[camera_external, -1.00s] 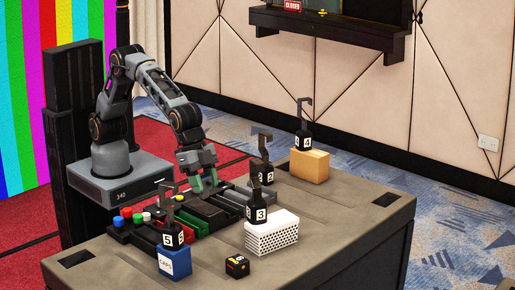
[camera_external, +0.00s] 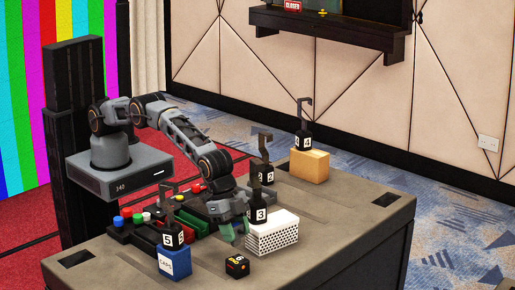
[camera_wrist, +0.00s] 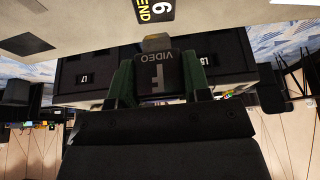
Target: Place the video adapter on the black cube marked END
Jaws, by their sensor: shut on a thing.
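My gripper (camera_external: 236,232) hangs over the table between the blue block and the white perforated block. The adapter is hard to make out in the external view. The black cube marked END (camera_external: 237,267) sits on the table below and in front of my gripper, apart from it. Its yellow END and white 6 (camera_wrist: 155,10) show at the top edge of the wrist view.
Hooked black pieces stand on the blue block (camera_external: 174,262), the white perforated block (camera_external: 272,237) and the tan block (camera_external: 310,166). Dark trays with coloured caps (camera_external: 140,230) lie behind my gripper. The table's front right (camera_external: 340,250) is clear.

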